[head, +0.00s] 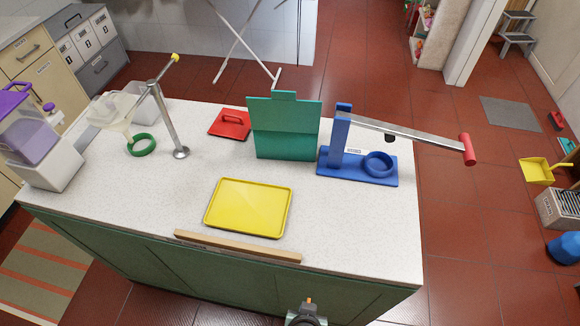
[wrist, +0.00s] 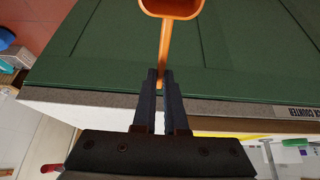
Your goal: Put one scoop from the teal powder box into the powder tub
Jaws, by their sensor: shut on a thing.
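My gripper (wrist: 160,74) is shut on the thin handle of an orange scoop (wrist: 171,8), whose bowl runs off the top edge of the wrist view. In the head view my gripper (head: 307,304) is at the bottom edge, in front of the counter, with only a speck of orange showing. What the scoop's bowl holds cannot be told. The teal box (head: 285,143) stands at the back middle of the counter with a tall teal panel up; its inside is hidden. A clear tub (head: 140,100) stands at the left; whether it is the powder tub is unclear.
On the counter (head: 350,225) are a yellow tray (head: 248,207), a wooden strip (head: 237,247), a red lidded piece (head: 230,124), a blue lever press (head: 358,168), a metal post (head: 172,125), a green ring (head: 142,145) and a purple-topped dispenser (head: 38,145). The counter's front right is clear.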

